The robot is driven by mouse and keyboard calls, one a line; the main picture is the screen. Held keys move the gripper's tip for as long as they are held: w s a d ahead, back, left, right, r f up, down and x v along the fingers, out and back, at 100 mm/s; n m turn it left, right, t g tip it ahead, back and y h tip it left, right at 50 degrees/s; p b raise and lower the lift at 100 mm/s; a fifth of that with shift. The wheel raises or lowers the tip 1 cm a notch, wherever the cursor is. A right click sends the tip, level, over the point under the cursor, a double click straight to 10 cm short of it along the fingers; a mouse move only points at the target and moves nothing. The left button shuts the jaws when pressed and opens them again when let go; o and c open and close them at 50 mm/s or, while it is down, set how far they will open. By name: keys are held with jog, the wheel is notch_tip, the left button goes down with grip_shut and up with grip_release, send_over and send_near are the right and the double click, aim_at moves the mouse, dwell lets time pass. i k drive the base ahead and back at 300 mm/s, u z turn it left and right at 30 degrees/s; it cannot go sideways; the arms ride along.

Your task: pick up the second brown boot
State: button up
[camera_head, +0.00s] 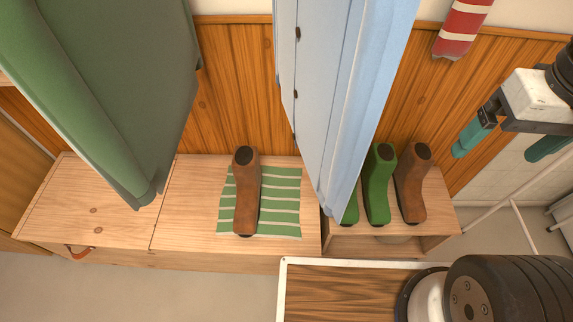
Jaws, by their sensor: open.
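Two brown boots show in the head view. One brown boot (245,193) stands on a green-and-white striped mat (282,203) on the wooden bench. The other brown boot (411,185) stands at the right end of the bench, beside a green boot (378,186). Another green boot (350,212) is mostly hidden behind the light blue coat. My gripper (498,154) is at the upper right, with teal fingers spread apart and nothing between them. It is apart from the boots, to the right of the right-hand brown boot.
A green coat (110,90) and a light blue coat (345,90) hang over the bench (190,215). A red-and-white striped item (462,28) hangs at the top right. A leather pull (78,251) is on the bench front at left. The mat has bare room right of its boot.

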aim_at(245, 166)
jog(key=k, duration=1)
jog(key=z, duration=1)
jog(key=i, duration=1)
jog(key=u, duration=2.8)
